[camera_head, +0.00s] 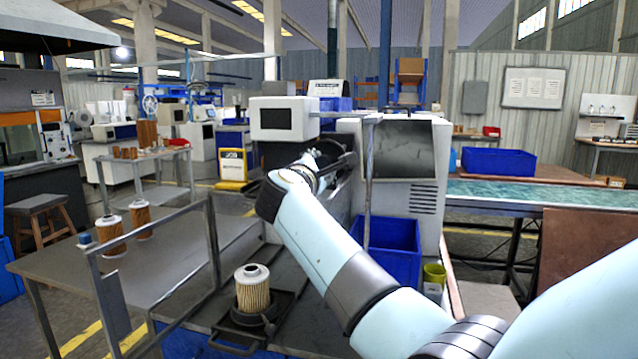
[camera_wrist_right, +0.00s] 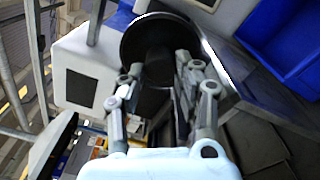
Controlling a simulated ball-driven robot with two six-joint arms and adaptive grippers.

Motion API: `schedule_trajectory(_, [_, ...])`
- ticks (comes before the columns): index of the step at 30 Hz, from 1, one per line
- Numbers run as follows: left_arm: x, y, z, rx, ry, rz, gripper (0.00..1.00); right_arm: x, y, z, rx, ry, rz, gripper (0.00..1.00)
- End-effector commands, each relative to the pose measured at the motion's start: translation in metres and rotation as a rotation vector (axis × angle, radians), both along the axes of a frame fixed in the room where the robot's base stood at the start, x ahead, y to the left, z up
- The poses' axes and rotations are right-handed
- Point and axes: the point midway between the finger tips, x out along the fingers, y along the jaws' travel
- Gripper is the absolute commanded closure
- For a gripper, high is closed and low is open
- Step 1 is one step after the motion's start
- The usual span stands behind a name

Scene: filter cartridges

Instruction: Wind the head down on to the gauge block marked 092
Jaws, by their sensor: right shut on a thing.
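My right gripper (camera_head: 328,160) reaches in at the front of the white machine (camera_head: 400,205). In the right wrist view its two fingers (camera_wrist_right: 158,78) are closed about part of a dark round wheel (camera_wrist_right: 140,38); the exact grip point is dark and partly hidden by the fingers. A white box with a dark panel (camera_head: 262,119) stands just beyond the gripper, and it also shows in the right wrist view (camera_wrist_right: 70,50). I cannot make out the winding head or a gauge block marked 092. My left gripper is out of view.
A pleated filter cartridge (camera_head: 252,292) stands in a dark fixture (camera_head: 222,338) at the front. Two brown cartridges (camera_head: 110,236) stand on the grey table at left, behind a metal frame (camera_head: 212,240). A blue bin (camera_head: 388,262) sits below the machine's dark screen (camera_head: 403,150).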

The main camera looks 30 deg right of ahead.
Motion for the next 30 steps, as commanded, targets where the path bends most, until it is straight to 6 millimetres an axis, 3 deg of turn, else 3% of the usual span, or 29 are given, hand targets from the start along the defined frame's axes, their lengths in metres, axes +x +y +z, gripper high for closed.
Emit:
schedule_trajectory(3, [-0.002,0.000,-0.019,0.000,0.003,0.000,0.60,0.000,0.000,-0.006,0.073,-0.083,0.000,1.00])
schedule_trajectory(30, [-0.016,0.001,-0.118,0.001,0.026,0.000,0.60,0.000,0.001,-0.006,0.628,-0.729,-0.002,1.00])
